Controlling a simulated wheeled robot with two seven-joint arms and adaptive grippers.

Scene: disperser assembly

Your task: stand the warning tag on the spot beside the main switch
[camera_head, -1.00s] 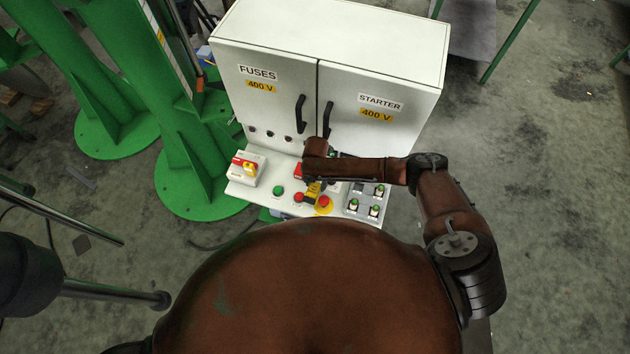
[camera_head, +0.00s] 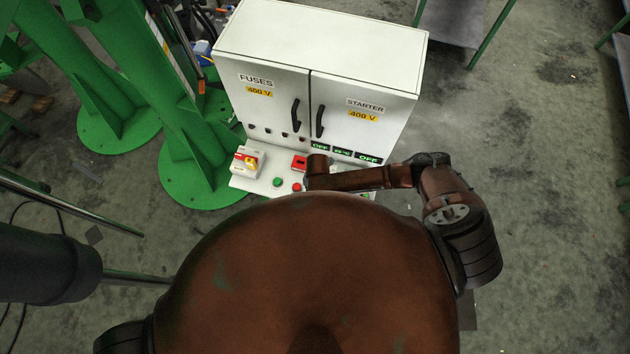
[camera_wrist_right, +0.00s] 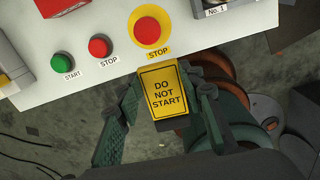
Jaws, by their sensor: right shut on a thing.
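The yellow warning tag (camera_wrist_right: 164,90), reading DO NOT START, sits on a dark foot between the fingers of my right gripper (camera_wrist_right: 168,108) in the right wrist view. The gripper is shut on it. The tag shows over the floor, just off the panel's front edge near the big stop button. The main switch (camera_head: 250,161), a yellow and red knob on a pale box, is at the panel's left in the head view. Part of its box shows at the left edge of the wrist view. My arm hides the right gripper and tag in the head view. My left gripper is not visible.
The white cabinet (camera_head: 316,75) rises behind the panel. A green START button (camera_wrist_right: 62,63), a red STOP button (camera_wrist_right: 99,46) and a larger stop button (camera_wrist_right: 148,31) stand up from the panel. A red block (camera_head: 299,162) is behind them. Green columns (camera_head: 190,140) stand left.

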